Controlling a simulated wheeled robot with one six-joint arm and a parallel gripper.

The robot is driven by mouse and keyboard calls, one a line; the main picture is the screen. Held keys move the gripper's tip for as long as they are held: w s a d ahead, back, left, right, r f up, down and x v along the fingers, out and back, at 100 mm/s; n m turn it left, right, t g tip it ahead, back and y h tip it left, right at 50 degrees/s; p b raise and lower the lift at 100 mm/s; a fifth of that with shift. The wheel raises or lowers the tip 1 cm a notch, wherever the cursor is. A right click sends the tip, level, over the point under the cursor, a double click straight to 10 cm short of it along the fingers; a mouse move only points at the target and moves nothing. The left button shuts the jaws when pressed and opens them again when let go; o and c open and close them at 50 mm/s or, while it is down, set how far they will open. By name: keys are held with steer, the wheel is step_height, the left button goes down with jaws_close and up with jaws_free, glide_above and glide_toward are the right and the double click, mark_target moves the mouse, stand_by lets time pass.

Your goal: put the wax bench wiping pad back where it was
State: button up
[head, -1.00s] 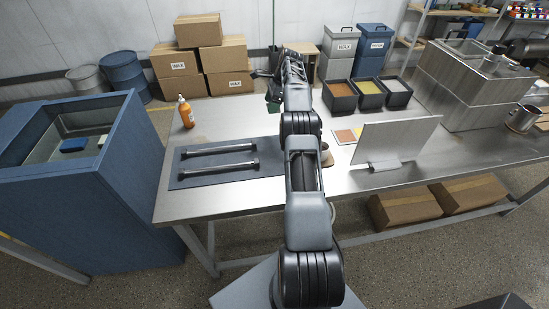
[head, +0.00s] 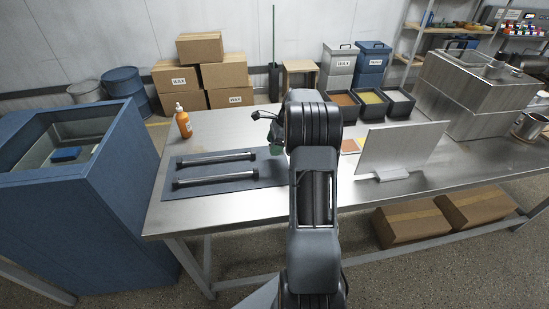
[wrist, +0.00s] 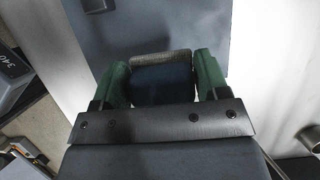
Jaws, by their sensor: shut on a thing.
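My gripper (head: 276,136) is above the bench near the right end of the dark mat (head: 225,187), partly hidden behind my arm in the head view. In the wrist view my gripper (wrist: 160,82) has its green fingers closed on both sides of a dark blue pad (wrist: 162,86) with a rough grey edge, which I take as the wiping pad. The pad is hardly visible in the head view. Beyond it in the wrist view lies a blue-grey flat surface. I cannot tell whether the pad touches anything.
Two dark bars (head: 215,174) lie on the mat. An orange bottle (head: 183,122) stands behind it. An upright metal plate (head: 400,149) and several open trays (head: 398,102) are to the right. A blue tub (head: 112,170) holding a blue block (head: 66,154) stands left of the bench.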

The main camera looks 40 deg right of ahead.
mark_target(274, 163)
steer(key=shift+s+a+f, duration=0.25)
steer(key=shift+s+f, duration=0.15)
steer(key=shift+f, duration=0.2)
steer(key=shift+s+a+f, duration=0.2)
steer(key=shift+s+f, duration=0.15)
steer(key=shift+f, duration=1.55)
steer(key=shift+f, duration=0.15)
steer(key=o, duration=0.9)
